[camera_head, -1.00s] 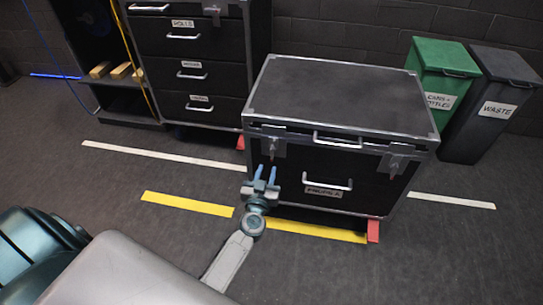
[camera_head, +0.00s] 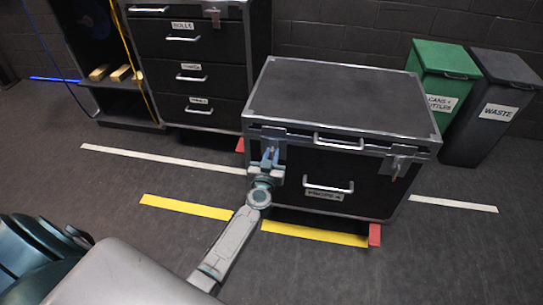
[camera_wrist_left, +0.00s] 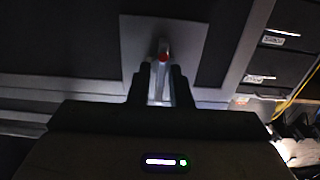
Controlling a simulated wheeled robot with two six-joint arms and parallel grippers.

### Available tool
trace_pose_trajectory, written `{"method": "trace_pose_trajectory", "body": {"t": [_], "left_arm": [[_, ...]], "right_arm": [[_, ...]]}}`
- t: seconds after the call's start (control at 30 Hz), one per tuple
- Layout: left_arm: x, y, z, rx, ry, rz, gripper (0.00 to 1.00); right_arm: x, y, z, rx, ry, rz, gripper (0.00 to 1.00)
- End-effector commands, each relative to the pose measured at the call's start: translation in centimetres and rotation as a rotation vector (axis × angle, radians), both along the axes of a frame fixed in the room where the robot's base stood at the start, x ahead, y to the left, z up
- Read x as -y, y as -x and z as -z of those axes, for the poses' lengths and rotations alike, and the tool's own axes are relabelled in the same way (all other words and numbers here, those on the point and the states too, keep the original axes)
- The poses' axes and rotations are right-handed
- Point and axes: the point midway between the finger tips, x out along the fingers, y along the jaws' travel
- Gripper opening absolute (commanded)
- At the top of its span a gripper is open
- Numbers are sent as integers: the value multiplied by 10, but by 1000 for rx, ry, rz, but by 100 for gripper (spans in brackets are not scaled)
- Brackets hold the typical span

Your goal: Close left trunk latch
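The black trunk (camera_head: 345,95) with silver edges stands on the floor, its lid down. Its left latch (camera_head: 280,138) is a grey plate on the front face, partly hidden by my left gripper (camera_head: 270,157). In the left wrist view the latch plate (camera_wrist_left: 190,45) is ahead, with a red-tipped silver lever (camera_wrist_left: 161,75) between the fingers of my left gripper (camera_wrist_left: 162,78). The fingers flank the lever closely; I cannot tell whether they press on it. The right latch (camera_head: 398,160) hangs on the front's right side. My right gripper is not in view.
A black drawer cabinet (camera_head: 190,60) stands behind left. A green bin (camera_head: 440,75) and a dark waste bin (camera_head: 495,110) stand at right. Trunk handles (camera_head: 328,187) stick out from the front. Yellow (camera_head: 187,206) and white floor stripes lie on clear floor.

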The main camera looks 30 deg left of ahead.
Motion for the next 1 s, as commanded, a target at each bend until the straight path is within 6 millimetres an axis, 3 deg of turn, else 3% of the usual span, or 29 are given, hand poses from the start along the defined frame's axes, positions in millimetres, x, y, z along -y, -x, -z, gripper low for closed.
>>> {"method": "trace_pose_trajectory", "body": {"t": [0.47,1.0], "left_arm": [[-1,0,-1,19,74,0,0],[-4,1,1,142,515,0,0]], "right_arm": [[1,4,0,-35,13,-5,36],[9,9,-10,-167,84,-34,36]]}}
